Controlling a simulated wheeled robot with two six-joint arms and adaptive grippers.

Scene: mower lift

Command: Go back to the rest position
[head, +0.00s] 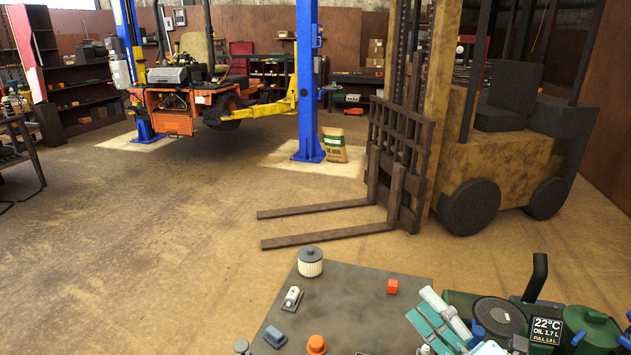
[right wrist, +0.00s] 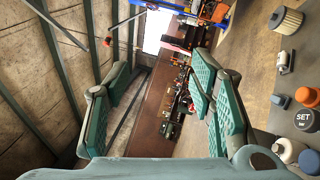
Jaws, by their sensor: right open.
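My right gripper (head: 428,312) shows at the lower right of the head view, above the right side of a dark grey worktable (head: 350,290). Its teal-padded fingers stand apart in the right wrist view (right wrist: 160,88), with nothing between them. Through the gap, the wrist view shows the far wall and shelves, tilted sideways. My left gripper is in neither view. An orange riding mower (head: 185,100) hangs on a blue two-post lift (head: 307,80) at the back left.
A forklift (head: 520,145) is behind; open floor lies left.

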